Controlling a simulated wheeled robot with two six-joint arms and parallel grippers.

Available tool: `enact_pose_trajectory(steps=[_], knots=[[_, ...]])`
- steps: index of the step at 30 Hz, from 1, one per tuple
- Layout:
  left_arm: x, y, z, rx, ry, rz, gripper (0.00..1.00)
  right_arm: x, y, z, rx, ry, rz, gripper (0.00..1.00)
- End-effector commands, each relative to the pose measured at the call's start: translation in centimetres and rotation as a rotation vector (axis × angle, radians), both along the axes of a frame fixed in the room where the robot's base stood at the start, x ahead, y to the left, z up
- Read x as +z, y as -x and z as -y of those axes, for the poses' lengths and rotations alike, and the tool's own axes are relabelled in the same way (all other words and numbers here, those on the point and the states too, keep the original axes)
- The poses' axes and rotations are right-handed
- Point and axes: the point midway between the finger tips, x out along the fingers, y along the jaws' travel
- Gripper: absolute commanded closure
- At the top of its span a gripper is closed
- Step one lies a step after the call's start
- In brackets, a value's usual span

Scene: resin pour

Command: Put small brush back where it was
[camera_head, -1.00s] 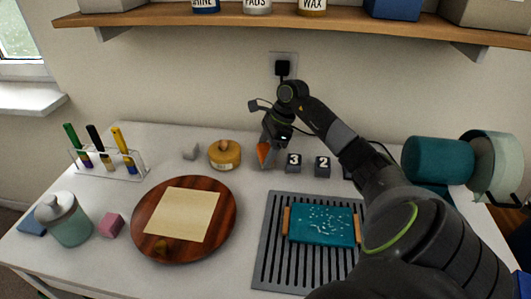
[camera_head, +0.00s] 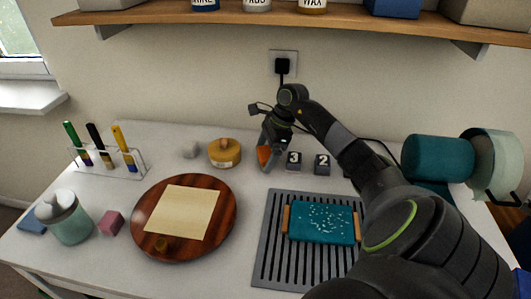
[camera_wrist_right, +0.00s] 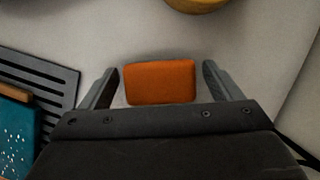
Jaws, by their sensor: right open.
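My right gripper (camera_head: 268,152) is low over the back of the table. Its jaws are open, and an orange block-like piece (camera_head: 264,155) lies between them. In the right wrist view the orange piece (camera_wrist_right: 160,82) sits between the two spread fingers (camera_wrist_right: 158,85), with a gap on each side. I cannot tell whether this piece is a brush. At the left, a clear rack (camera_head: 130,172) holds upright tools with green (camera_head: 71,131), black (camera_head: 94,134) and yellow (camera_head: 119,136) handles. I cannot tell which thing is the small brush. My left gripper is out of view.
Number blocks (camera_head: 294,161) stand just right of the gripper; a yellow round tin (camera_head: 225,153) stands left. A round wooden board (camera_head: 143,228), a grey slatted mat (camera_head: 270,250) with a teal tray (camera_head: 320,225), and a lidded jar (camera_head: 72,225) occupy the front. A shelf (camera_head: 300,22) overhangs.

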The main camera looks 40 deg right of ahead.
Motion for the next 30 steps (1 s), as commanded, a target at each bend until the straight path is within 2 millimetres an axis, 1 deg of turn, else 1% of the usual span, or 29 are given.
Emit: enact_pose_trajectory(steps=[2, 3, 5, 12, 15, 18, 23, 30], knots=[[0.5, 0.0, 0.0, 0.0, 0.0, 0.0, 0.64, 0.5, 0.0, 0.1, 0.0, 0.0, 0.001, 0.15], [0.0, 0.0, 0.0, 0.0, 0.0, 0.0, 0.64, 0.8, 0.1, 0.4, 0.0, 0.003, 0.002, 0.15], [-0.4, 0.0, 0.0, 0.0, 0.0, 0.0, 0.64, 1.8, 0.3, 0.8, -0.001, 0.005, 0.003, 0.15], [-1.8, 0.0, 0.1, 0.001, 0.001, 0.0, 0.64, 6.7, 1.3, 2.6, -0.001, 0.005, 0.004, 0.15], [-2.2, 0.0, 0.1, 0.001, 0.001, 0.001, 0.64, 8.5, 1.6, 3.2, -0.001, 0.003, 0.004, 0.15], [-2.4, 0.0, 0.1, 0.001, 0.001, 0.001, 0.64, 9.9, 1.9, 3.6, -0.002, 0.001, 0.001, 0.15], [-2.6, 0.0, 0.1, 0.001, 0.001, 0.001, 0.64, 11.1, 2.1, 4.0, -0.001, -0.001, 0.001, 0.15], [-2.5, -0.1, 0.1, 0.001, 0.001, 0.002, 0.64, 11.3, 2.2, 4.0, -0.001, -0.002, -0.001, 0.15]])
